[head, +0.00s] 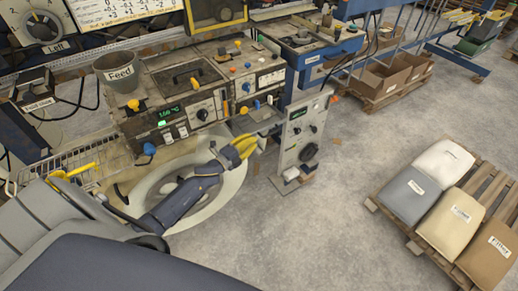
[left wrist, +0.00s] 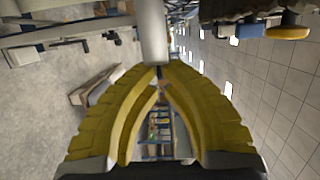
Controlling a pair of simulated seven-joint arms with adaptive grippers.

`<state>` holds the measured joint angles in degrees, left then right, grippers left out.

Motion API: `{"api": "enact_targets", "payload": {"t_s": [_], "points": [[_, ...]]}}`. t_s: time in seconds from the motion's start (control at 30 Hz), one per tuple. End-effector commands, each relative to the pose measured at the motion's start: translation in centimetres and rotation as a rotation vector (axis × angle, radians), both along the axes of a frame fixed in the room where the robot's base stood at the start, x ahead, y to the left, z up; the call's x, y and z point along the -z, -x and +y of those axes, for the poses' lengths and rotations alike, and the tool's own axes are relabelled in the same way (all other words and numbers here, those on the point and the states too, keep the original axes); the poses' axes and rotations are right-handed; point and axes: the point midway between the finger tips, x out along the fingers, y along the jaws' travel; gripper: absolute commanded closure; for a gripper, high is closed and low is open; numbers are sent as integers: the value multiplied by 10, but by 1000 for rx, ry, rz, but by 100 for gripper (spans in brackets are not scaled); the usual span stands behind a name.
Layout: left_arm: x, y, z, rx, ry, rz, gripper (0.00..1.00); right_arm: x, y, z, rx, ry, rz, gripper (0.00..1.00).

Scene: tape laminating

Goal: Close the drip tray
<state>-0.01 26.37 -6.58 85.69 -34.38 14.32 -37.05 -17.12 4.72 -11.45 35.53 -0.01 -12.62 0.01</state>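A grey tray-like ledge (head: 255,120) juts from the front of the machine in the head view. It looks like the drip tray, standing out from the machine, though its inside is hard to make out. My left gripper (head: 248,146), with yellow fingers, is just in front of and below this ledge. I cannot tell from the head view whether they touch. In the left wrist view my left gripper (left wrist: 160,67) has its fingertips together, with nothing visible held between them. A grey rounded bar (left wrist: 152,32) lies just past the tips. My right gripper is not in view.
The control panel (head: 190,114) with knobs stands behind the arm. A white panel box (head: 302,130) stands right of the gripper. A bucket marked Feed (head: 120,72) sits at the left. A pallet of sacks (head: 411,194) is at the right, with open floor (head: 320,220) between.

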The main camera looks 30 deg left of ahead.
Motion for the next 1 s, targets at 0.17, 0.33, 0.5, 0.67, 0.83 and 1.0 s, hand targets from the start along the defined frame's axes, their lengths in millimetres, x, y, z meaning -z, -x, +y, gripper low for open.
{"api": "enact_targets", "payload": {"t_s": [0.17,0.33,0.5,0.67,0.83,1.0], "points": [[0,-7,13,-1,-1,0,100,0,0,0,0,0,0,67],[0,-9,17,-1,0,1,100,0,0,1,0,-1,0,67],[0,-9,17,0,0,0,100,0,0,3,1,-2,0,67],[0,-9,16,0,0,0,100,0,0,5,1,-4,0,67],[0,-6,9,3,1,0,100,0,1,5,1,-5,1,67],[0,2,-15,10,3,0,100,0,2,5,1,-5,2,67]]}}
